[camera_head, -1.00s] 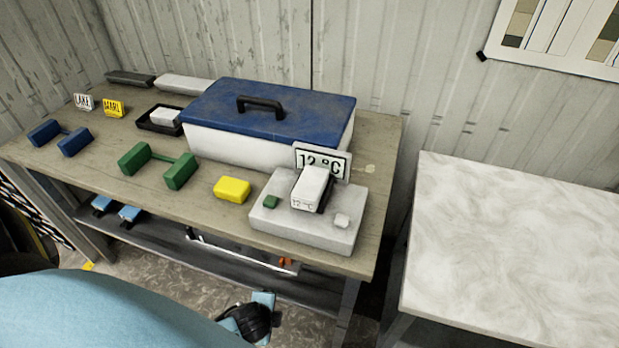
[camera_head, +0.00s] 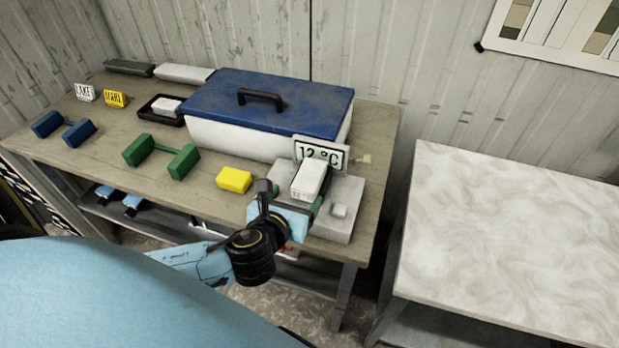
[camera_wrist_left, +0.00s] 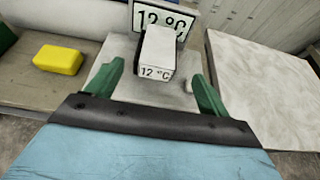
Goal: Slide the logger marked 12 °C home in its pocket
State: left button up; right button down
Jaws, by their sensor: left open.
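The white logger (camera_head: 308,179) marked 12 °C lies tilted in a dark holder on a pale grey block (camera_head: 335,226) on the wooden bench. A 12 °C sign (camera_head: 321,153) stands behind it. In the left wrist view the logger's labelled end (camera_wrist_left: 157,73) faces me. My left gripper (camera_head: 294,195) is at the near side of the logger. Its green fingers (camera_wrist_left: 167,85) are open, one to each side of the logger with a gap, not closed on it. The pocket's inside is hidden by the logger. My right gripper is not in view.
A yellow block (camera_head: 234,180) lies left of the grey block. A white cooler with a blue lid (camera_head: 268,103) stands behind. Green (camera_head: 161,155) and blue (camera_head: 64,129) racks stand left; a marble-topped table (camera_head: 510,240) is at right.

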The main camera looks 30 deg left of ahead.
aim_at(307, 181)
pick_arm(q)
jog(key=x, duration=1)
jog(key=shift+w+a+f, duration=0.1)
jog(key=shift+f, duration=0.05)
jog(key=shift+c, duration=0.3)
jog(key=c, duration=1.1)
jog(key=shift+o, duration=0.2)
